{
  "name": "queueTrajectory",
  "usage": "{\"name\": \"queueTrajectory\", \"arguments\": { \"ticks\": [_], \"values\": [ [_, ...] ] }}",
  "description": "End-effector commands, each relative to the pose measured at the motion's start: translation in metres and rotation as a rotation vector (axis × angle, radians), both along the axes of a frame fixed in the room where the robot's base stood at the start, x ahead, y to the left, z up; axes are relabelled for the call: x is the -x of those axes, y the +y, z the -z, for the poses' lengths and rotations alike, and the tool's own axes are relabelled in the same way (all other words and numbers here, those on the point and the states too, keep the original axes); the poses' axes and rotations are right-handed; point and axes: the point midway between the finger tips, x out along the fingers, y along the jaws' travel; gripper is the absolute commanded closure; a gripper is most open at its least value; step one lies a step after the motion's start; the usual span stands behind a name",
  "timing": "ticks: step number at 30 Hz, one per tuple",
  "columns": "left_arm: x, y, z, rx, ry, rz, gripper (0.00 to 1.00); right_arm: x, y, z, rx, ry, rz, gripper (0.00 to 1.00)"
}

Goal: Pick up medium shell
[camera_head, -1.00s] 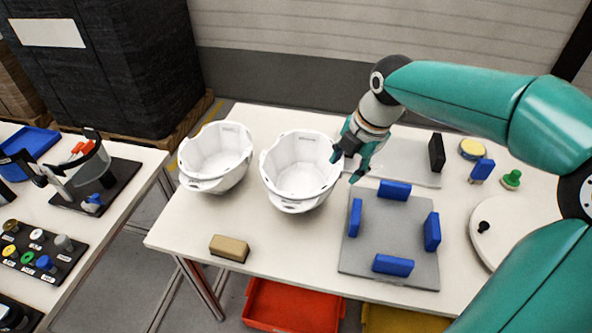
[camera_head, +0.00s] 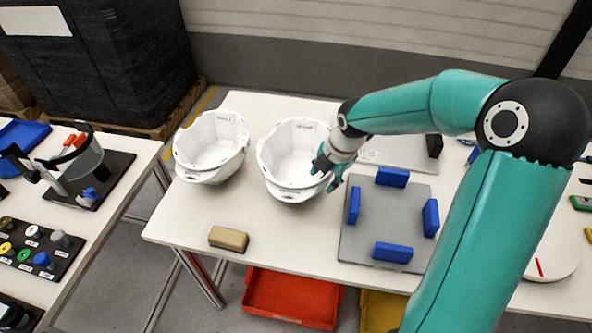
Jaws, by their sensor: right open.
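Two white, bowl-like helmet shells stand open side up on the white table. One shell (camera_head: 211,147) is at the left, the other shell (camera_head: 291,158) is to its right. They look close in size, and I cannot tell which is the medium one. My right gripper (camera_head: 327,178) is open at the right rim of the right-hand shell. One finger reaches over the rim and the other is outside it. I cannot tell whether they touch the shell. My left gripper is not in view.
A grey plate (camera_head: 385,222) with several upright blue blocks lies right of the shells. A tan block (camera_head: 228,238) lies near the table's front edge. A red bin (camera_head: 291,297) is below the table. A side table with tools stands at the left.

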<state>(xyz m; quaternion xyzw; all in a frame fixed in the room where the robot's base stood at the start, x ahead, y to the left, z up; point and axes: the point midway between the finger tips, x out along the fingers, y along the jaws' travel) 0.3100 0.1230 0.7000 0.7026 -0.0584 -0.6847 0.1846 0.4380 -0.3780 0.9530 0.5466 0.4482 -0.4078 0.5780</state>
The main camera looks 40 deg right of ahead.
Motion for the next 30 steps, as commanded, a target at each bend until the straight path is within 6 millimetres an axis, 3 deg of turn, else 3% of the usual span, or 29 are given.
{"name": "queueTrajectory", "arguments": {
  "ticks": [9, 18, 27, 30],
  "values": [
    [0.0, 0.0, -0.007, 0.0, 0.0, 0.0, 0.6, -0.008, 0.001, 0.041, -0.002, 0.004, -0.001, 0.51],
    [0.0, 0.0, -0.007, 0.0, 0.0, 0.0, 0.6, -0.01, 0.0, 0.045, -0.001, 0.0, 0.0, 0.51],
    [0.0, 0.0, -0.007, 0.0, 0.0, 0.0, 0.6, -0.01, 0.0, 0.045, -0.001, 0.001, 0.0, 1.0],
    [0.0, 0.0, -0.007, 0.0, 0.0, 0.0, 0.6, -0.01, 0.001, 0.045, -0.001, 0.001, 0.0, 1.0]
  ]
}}
